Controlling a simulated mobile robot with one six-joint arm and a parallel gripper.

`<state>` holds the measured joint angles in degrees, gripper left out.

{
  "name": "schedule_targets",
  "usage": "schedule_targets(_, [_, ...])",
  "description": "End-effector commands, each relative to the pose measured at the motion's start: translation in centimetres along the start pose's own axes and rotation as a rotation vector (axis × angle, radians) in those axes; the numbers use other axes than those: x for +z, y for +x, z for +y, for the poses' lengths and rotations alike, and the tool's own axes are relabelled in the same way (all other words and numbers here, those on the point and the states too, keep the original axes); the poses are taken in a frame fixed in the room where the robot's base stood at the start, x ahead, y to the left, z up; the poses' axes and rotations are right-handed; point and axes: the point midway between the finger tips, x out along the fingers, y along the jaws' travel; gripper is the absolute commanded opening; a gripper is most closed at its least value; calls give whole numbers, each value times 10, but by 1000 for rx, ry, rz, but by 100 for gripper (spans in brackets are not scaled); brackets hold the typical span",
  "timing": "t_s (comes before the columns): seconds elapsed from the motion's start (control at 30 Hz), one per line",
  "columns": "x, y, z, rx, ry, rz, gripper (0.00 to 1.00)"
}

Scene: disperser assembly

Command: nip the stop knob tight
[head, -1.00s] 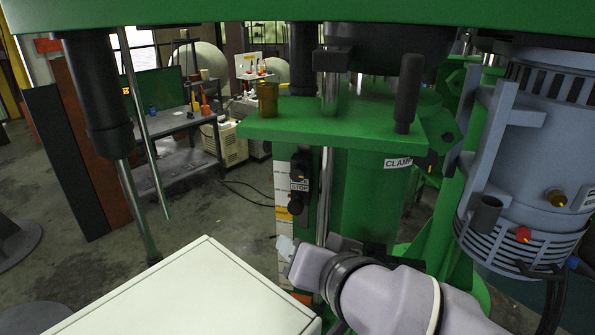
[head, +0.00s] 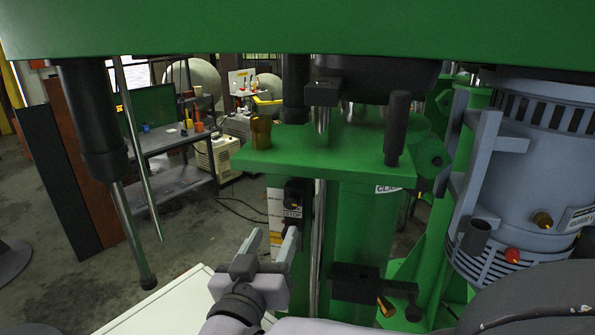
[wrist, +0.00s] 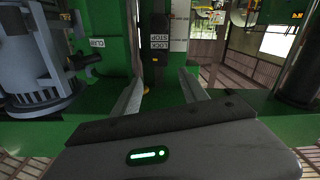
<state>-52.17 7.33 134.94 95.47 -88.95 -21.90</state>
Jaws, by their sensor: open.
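A black fitting (head: 294,190) sits on the green column beside the steel rod, with a STOP label under it. A second black knob is below the label in the head view, mostly behind a fingertip; it shows above the labels in the wrist view (wrist: 153,21). I cannot tell for sure which is the stop knob. My gripper (head: 274,232) is open and empty. Its fingers point at the column, in front of and below the label in the head view, and the jaws (wrist: 161,74) straddle the line to the fittings, apart from them.
A green bracket plate (head: 325,157) with an upright black handle (head: 396,128) juts out above. A grey motor (head: 525,165) stands at the right. A black clamp block (head: 355,283) is low on the column. A white surface (head: 160,308) lies at lower left.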

Motion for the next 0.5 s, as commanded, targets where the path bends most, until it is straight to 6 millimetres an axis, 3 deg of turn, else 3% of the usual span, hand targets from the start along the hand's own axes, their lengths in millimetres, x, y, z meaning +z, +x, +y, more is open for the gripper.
schedule_targets(0.3, [0,73,1,3,1,-1,51])
schedule_targets(0.5, [-1,104,1,1,2,0,51])
